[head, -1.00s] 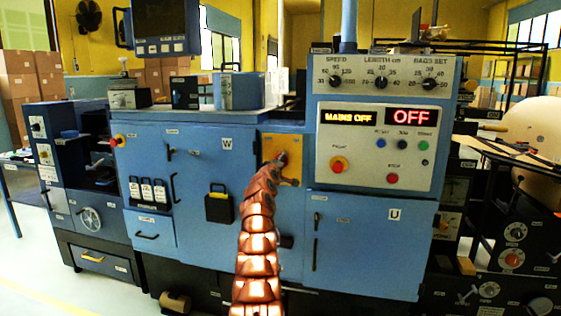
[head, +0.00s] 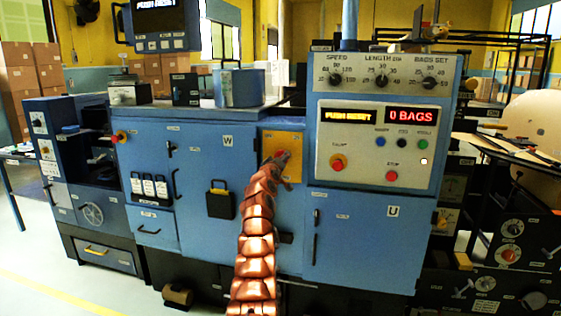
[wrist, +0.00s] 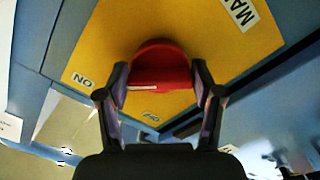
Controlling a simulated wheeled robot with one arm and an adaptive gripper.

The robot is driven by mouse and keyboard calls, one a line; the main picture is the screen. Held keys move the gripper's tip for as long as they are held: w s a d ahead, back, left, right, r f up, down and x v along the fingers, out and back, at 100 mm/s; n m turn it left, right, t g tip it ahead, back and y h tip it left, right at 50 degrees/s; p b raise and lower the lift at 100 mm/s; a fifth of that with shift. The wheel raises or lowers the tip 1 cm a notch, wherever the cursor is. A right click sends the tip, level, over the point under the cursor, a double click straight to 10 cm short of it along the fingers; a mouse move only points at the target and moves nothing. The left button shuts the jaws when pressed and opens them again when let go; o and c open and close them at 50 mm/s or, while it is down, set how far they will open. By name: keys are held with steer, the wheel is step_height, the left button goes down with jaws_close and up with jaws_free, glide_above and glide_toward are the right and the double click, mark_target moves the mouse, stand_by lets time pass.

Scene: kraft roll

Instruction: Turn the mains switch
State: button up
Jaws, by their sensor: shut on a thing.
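The mains switch is a red knob (wrist: 160,68) on a yellow plate (wrist: 95,62) with ON and OFF labels. The knob sits between my gripper's (wrist: 160,85) two fingers, which are shut on its sides in the wrist view. In the head view the yellow plate (head: 296,140) is at the middle of the blue machine, and my gripper (head: 281,158) at the end of my copper-coloured arm covers part of the knob. The panel displays read PUSH RESET (head: 347,116) and 0 BAGS (head: 416,115).
A black holder (head: 219,203) hangs on the door at left. Pale floor lies open at lower left.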

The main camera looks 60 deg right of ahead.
steer(key=o, duration=1.1)
steer(key=shift+o, duration=0.2)
steer(key=shift+a, duration=0.1)
steer(key=v, duration=0.7)
steer(key=shift+s, duration=0.15)
steer(key=shift+a, duration=0.15)
stand_by(0.9)
